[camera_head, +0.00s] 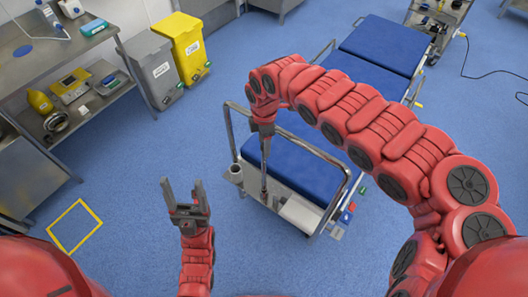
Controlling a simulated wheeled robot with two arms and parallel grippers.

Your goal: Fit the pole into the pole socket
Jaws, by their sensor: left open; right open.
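My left gripper (183,184) is open and empty above the blue floor, left of the wheeled bed. My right arm arches over the bed, and its gripper (265,150) points down at the bed's near end. A thin grey upright piece (264,180), possibly the pole, shows in line below the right gripper's fingers. I cannot tell whether the fingers touch it. A short grey cylinder (236,173), possibly the pole socket, is at the bed's near left corner, left of the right gripper.
The wheeled bed (301,167) has blue pads and metal rails. A white box-like item (300,213) is at its near end. A yellow bin (186,47) and a grey bin (155,70) stand beside steel shelving at the upper left. A cart (438,20) stands at the upper right.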

